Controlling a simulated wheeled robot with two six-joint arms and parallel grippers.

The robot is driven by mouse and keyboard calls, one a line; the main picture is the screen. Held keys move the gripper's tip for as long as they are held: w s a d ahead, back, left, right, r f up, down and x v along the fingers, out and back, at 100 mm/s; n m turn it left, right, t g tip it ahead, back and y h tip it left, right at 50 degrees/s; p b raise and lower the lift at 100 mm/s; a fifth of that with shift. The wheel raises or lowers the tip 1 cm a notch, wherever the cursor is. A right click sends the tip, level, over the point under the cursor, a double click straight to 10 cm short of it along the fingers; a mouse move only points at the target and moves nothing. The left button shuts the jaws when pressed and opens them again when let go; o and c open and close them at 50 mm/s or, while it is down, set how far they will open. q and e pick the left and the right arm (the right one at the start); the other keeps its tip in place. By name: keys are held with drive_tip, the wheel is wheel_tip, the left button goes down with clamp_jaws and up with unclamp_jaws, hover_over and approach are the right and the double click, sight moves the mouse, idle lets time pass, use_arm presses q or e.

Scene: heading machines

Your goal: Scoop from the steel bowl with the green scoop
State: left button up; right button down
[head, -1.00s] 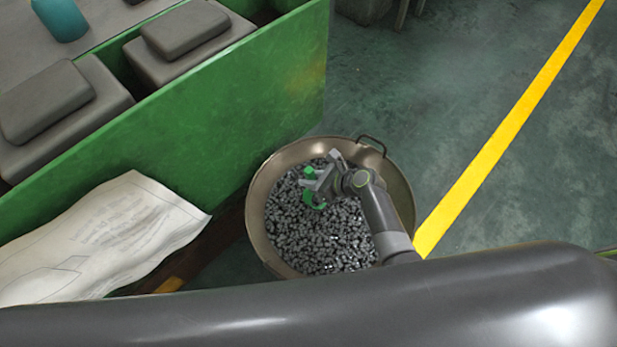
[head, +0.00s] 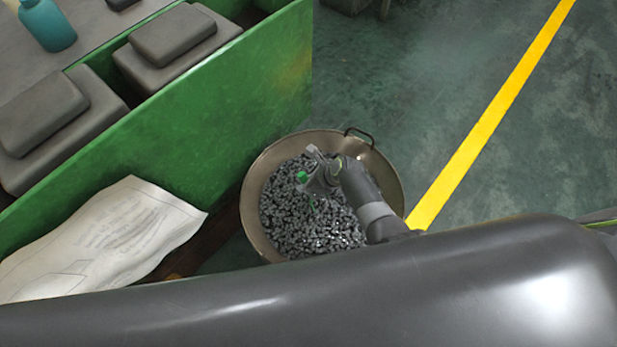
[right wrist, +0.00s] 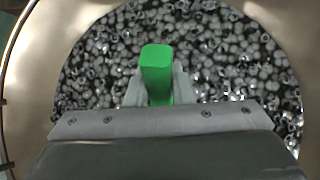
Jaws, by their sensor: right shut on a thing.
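The steel bowl (head: 268,158) stands on the floor beside the green machine, full of small grey metal parts (head: 290,222). It also fills the right wrist view, where its rim (right wrist: 22,95) curves at the left. My right gripper (head: 308,178) is over the bowl and shut on the green scoop (head: 302,177). In the right wrist view the green scoop's handle (right wrist: 156,72) stands between the fingers. The scoop's lower part is mostly hidden, so I cannot tell whether it touches the parts or holds any. My left gripper is not in view.
The green machine wall (head: 215,115) rises close to the bowl's left. A paper sheet (head: 110,235) lies at the lower left. A teal bottle (head: 47,25) stands at the upper left. The floor right of the bowl is clear, with a yellow line (head: 490,115).

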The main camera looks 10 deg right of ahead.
drive_tip(key=shift+w+a+g+h, duration=0.15)
drive_tip(key=shift+w+g+h, duration=0.1)
drive_tip(key=shift+g+h, duration=0.05)
drive_tip(key=shift+w+a+f+g+h, duration=0.25)
drive_tip(key=shift+f+g+h, duration=0.15)
drive_tip(key=shift+g, duration=0.1)
drive_tip(key=shift+g+h, duration=0.7)
drive_tip(key=shift+g, duration=0.1)
drive_tip(key=r+p, duration=0.7)
drive_tip(key=w+a+r+p, duration=0.1)
drive_tip(key=r+p, duration=0.2)
drive_tip(key=r, duration=0.1)
drive_tip(key=shift+w+r, duration=0.1)
wheel_tip(320, 180, up, 2)
drive_tip(key=shift+w+a+r+p, duration=0.1)
drive_tip(key=shift+w+a+p, duration=0.05)
drive_tip(key=shift+p, duration=0.8)
